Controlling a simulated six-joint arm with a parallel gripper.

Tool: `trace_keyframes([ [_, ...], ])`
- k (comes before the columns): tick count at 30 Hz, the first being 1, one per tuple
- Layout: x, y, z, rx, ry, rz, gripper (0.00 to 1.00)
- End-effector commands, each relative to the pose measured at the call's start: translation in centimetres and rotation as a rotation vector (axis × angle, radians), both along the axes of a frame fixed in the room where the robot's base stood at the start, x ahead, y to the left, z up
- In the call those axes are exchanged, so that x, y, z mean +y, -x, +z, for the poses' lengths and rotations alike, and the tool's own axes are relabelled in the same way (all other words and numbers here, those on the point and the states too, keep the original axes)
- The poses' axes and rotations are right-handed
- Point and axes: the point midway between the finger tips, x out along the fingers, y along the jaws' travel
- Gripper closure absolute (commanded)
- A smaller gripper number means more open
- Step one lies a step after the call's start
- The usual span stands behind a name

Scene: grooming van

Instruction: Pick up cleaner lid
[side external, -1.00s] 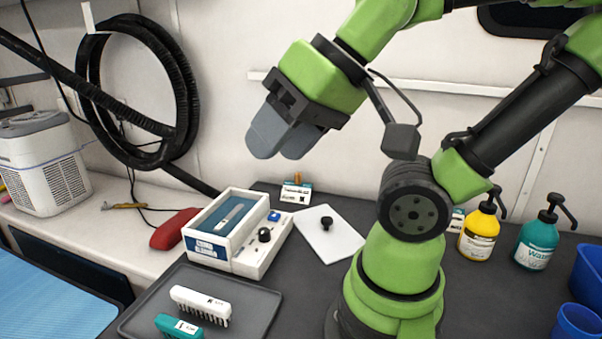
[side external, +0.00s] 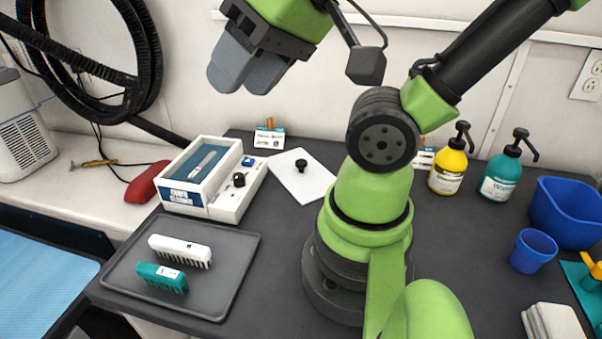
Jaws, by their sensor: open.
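The cleaner lid (side external: 312,182) is a flat white plate with a small black knob. It lies on the dark worktop, just right of the cleaner (side external: 213,203), a white box with a blue label, a dark control knob and a blue button. The cleaner's top is open and a light-coloured tool lies in its basin. My gripper (side external: 243,86) is open and empty, with its grey fingers pointing down to the left. It is high above the worktop, well clear of the lid and the cleaner, against the back wall in the picture.
A grey tray (side external: 226,285) with a white brush (side external: 180,249) and a teal brush (side external: 162,277) is at the front left. A red case (side external: 148,182) is left of the cleaner. Yellow (side external: 447,173) and teal (side external: 501,178) pump bottles and blue containers (side external: 570,212) stand to the right.

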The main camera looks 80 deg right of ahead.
Motion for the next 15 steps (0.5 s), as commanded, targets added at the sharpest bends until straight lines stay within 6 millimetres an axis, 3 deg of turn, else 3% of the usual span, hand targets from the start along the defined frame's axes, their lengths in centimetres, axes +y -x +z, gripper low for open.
trace_keyframes([
  [2,0.0,0.0,0.0,0.0,0.0,0.0,0.54],
  [5,0.0,0.0,0.0,0.0,0.0,0.0,0.39],
  [15,-0.47,-0.57,-0.05,0.023,-0.018,-0.059,0.39],
])
